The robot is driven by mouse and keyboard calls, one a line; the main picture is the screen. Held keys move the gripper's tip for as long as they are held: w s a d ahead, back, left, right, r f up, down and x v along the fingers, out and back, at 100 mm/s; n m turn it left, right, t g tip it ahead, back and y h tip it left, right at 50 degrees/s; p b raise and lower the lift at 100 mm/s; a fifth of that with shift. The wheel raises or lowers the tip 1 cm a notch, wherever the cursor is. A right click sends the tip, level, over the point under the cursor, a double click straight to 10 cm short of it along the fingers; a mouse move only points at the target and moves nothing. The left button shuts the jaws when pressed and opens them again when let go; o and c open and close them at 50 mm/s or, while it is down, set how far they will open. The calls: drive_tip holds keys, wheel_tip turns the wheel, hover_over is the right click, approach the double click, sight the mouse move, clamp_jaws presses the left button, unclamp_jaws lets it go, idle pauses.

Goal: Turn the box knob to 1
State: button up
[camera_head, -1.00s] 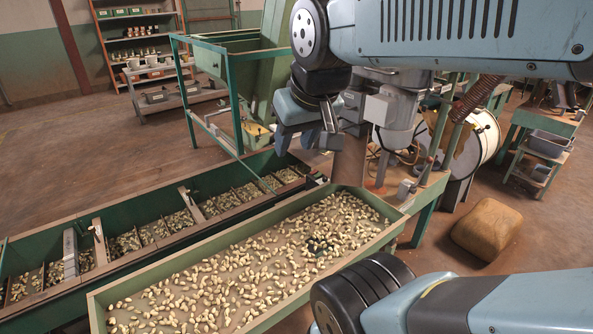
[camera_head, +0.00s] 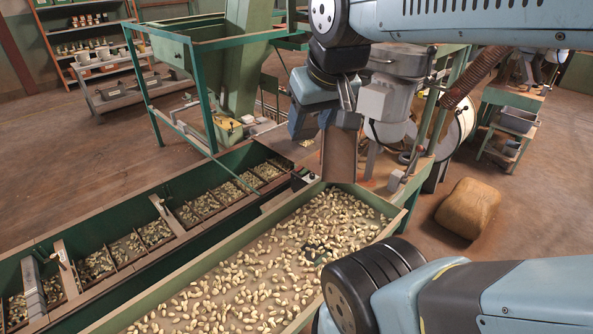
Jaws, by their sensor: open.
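My gripper (camera_head: 326,122) hangs pointing down near the middle of the view, above the far end of the nut tray (camera_head: 402,214). Its fingers look apart, with nothing seen between them. A small dark box with a pale round spot (camera_head: 310,178) sits at the tray's far left corner, below and left of my gripper and apart from it. This may be the box with the knob, but it is too small to read any number or knob position. A grey machine housing (camera_head: 378,102) stands just right of the gripper.
A long green trough (camera_head: 100,228) with nut compartments runs along the left of the tray. A green frame (camera_head: 152,100) stands behind it. A brown sack (camera_head: 468,208) lies on the floor at right. Open floor shows at left.

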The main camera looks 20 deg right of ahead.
drive_tip(key=w+d+f+n+g+h, duration=0.3)
drive_tip(key=w+f, duration=0.4)
drive_tip(key=w, duration=0.6)
drive_tip(key=w+d+f+n+g+h, duration=0.1)
drive_tip(key=w+d+f+n+g, duration=0.2)
drive_tip(key=w+f, duration=0.65)
drive_tip(key=w+d+f+n+h, duration=0.3)
drive_tip(key=w+f+n+h, duration=0.15)
drive_tip(key=w+f, duration=0.75)
drive_tip(key=n+t+h, duration=0.2)
drive_tip(key=n+h, duration=0.3)
drive_tip(key=n, duration=0.4)
approach(308, 180)
drive_tip(key=d, duration=0.6)
drive_tip(key=w+d+f, duration=0.1)
drive_tip(key=d, duration=0.2)
drive_tip(key=shift+f, duration=0.1)
